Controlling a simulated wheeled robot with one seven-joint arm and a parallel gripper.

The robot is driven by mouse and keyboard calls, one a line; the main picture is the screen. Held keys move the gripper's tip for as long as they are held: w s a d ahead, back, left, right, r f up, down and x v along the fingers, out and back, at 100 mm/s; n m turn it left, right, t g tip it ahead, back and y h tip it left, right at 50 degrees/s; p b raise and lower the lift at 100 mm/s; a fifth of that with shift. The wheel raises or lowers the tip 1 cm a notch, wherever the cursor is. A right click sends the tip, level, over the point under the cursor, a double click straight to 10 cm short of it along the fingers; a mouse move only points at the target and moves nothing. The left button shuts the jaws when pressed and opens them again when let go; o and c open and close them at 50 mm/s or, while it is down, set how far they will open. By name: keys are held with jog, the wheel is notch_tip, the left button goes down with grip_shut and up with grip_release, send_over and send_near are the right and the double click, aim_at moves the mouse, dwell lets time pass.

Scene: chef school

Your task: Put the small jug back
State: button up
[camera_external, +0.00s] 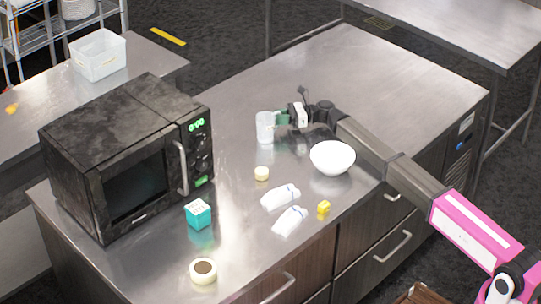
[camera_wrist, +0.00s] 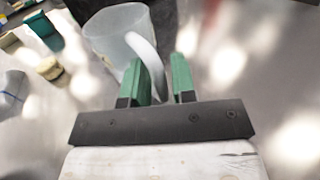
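The small jug (camera_external: 265,128) is a pale, translucent cup-like vessel standing upright on the steel counter, right of the microwave. In the wrist view the jug (camera_wrist: 112,38) is just beyond my fingers, with its curved handle (camera_wrist: 146,48) towards me. My gripper (camera_external: 283,118) is beside the jug on its handle side. In the wrist view the two green fingers of my gripper (camera_wrist: 160,70) are apart. The handle's lower part runs between them, closer to the left finger, which partly hides it. A gap shows between the handle and the right finger.
A white bowl (camera_external: 332,158) stands near my forearm. A black microwave (camera_external: 125,150) fills the counter's left side. Two white bottles (camera_external: 281,197), a yellow cube (camera_external: 323,207), a teal box (camera_external: 198,214) and round pale items (camera_external: 262,173) lie in front. The back of the counter is clear.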

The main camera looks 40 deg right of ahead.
jog(key=shift+o, duration=0.6)
jog(key=shift+s+d+r, duration=0.1)
jog(key=shift+r, duration=0.05)
jog(key=v, duration=1.1)
jog(key=shift+s+d, duration=0.2)
jog(key=shift+d, duration=0.1)
